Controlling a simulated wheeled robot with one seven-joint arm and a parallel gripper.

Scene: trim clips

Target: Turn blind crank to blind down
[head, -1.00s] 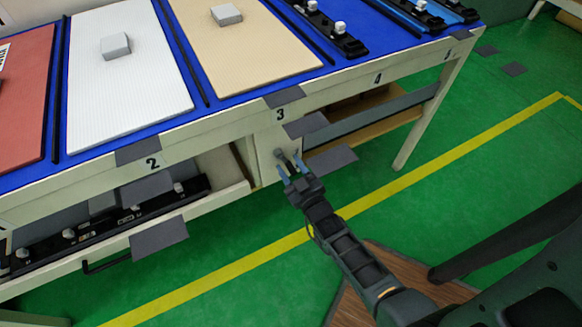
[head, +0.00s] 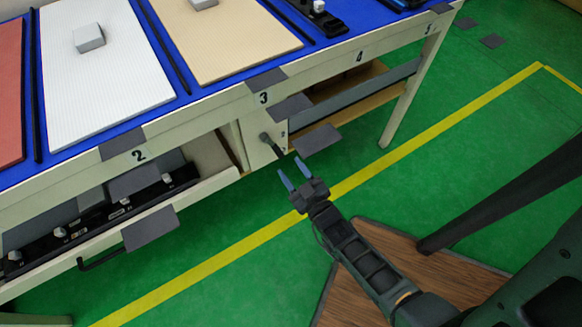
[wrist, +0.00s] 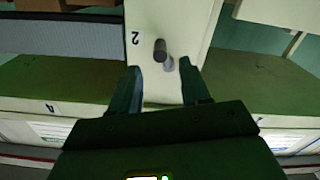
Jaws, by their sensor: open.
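The crank (head: 270,143) is a short dark handle on the cream panel below number 3 of the bench. In the wrist view its dark round end (wrist: 160,50) faces me, with a grey base (wrist: 167,64) behind it. A small upside-down 2 is printed beside it. My gripper (head: 290,168) is open and empty, in front of the crank and apart from it in the head view. In the wrist view the crank shows between and just beyond the two fingertips (wrist: 160,72). No part is clearly recognisable as the blind.
The blue-topped bench (head: 185,100) stands above the crank. Grey plates (head: 317,140) jut from its front edge near my gripper. An open drawer (head: 215,185) is at left. A grey panel (head: 360,105) spans the bay at right.

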